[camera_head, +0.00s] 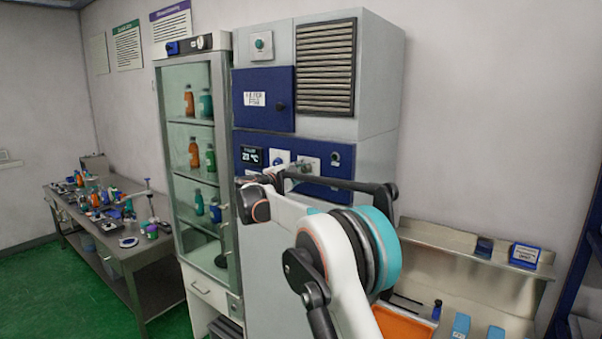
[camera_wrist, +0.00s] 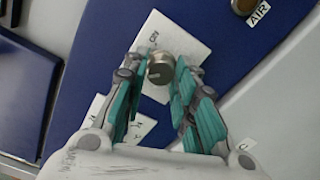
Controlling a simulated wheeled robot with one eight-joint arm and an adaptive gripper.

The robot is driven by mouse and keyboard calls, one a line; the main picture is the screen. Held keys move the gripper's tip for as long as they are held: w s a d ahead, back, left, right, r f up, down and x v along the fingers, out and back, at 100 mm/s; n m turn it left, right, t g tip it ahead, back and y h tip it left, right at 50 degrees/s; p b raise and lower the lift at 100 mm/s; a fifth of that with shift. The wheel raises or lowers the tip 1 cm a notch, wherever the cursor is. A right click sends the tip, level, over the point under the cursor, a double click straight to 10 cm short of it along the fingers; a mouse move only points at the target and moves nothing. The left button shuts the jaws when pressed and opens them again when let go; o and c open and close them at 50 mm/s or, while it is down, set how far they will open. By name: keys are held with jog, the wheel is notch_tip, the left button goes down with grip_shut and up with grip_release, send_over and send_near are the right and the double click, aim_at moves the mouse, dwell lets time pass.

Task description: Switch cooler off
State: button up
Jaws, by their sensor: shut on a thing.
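The cooler (camera_head: 371,85) is a tall grey and white cabinet with a dark blue control panel in the head view. A round metal knob (camera_wrist: 159,67) sits on a white plate (camera_wrist: 186,40) on that panel in the wrist view. The letters "ON" show above the knob. My gripper (camera_wrist: 160,76) has its teal-padded fingers on either side of the knob and is shut on it. In the head view my gripper (camera_head: 298,168) is at the panel, and my arm hides part of the cabinet front.
A glass-door cabinet (camera_head: 199,150) with bottles stands left of the cooler. A cluttered table (camera_head: 135,252) is at far left. A metal bench (camera_head: 480,262) with an orange tray (camera_head: 405,325) is at right. An "AIR" control (camera_wrist: 243,6) lies near the gripper. Green floor is open at lower left.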

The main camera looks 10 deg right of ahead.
jog(key=o, duration=1.1)
jog(key=shift+c, duration=0.2)
jog(key=shift+a, duration=0.15)
jog(key=v, duration=1.1)
jog(key=shift+s+a, duration=0.25)
jog(key=shift+s, duration=0.1)
